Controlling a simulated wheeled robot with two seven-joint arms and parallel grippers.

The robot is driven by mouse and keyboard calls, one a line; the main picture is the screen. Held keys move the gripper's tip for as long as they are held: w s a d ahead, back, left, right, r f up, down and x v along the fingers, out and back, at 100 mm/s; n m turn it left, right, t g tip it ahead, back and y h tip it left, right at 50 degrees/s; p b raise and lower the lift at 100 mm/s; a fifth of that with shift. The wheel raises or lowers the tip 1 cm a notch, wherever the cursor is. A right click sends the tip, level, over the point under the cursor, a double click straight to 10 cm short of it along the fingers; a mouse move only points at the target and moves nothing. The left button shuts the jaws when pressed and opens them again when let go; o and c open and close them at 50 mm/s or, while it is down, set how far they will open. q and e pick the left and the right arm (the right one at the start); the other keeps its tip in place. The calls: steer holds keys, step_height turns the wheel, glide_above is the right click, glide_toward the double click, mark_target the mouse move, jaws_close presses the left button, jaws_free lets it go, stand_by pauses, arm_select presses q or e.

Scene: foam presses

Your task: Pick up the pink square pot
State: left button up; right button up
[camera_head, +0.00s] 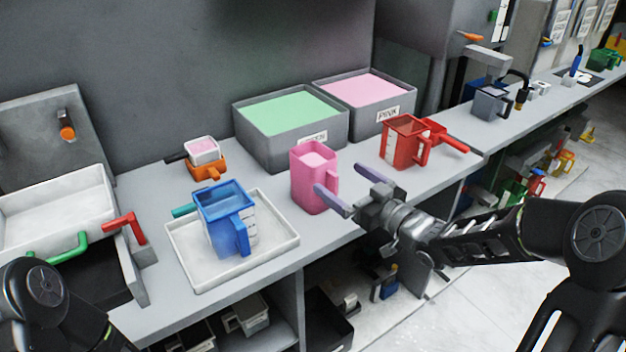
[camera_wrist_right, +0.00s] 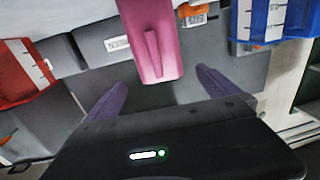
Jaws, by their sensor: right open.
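The pink square pot (camera_head: 308,178) stands upright on the grey counter, with its handle on the side towards my right arm. It also shows in the right wrist view (camera_wrist_right: 145,35), where its handle side faces the camera. My right gripper (camera_head: 350,187) is open and empty, with its purple fingers pointing at the pot. In the right wrist view the fingers (camera_wrist_right: 160,95) are spread on either side of the handle's line, and the pot lies just ahead. One finger overlaps the pot's lower edge in the head view; contact cannot be told. My left gripper is out of view.
A blue pot (camera_head: 225,215) stands on a white tray (camera_head: 180,252) to the left. A red pot (camera_head: 400,140) stands to the right. Bins of green foam (camera_head: 290,110) and pink foam (camera_head: 365,88) stand behind. The counter's front edge runs below my right gripper.

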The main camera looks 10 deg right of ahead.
mark_target(327, 169)
steer(key=shift+x, duration=1.3)
steer(key=shift+w+a+r+p, duration=0.1)
steer(key=shift+w+a+p, duration=0.05)
steer(key=shift+w+p, duration=0.2)
steer(key=p+x, duration=0.1)
steer(key=x, duration=0.2)
steer(key=shift+w+a, duration=0.15)
steer(key=shift+w, duration=0.05)
steer(key=shift+w+a, duration=0.15)
steer(key=shift+w, duration=0.3)
steer(key=shift+c, duration=0.2)
steer(key=c, duration=2)
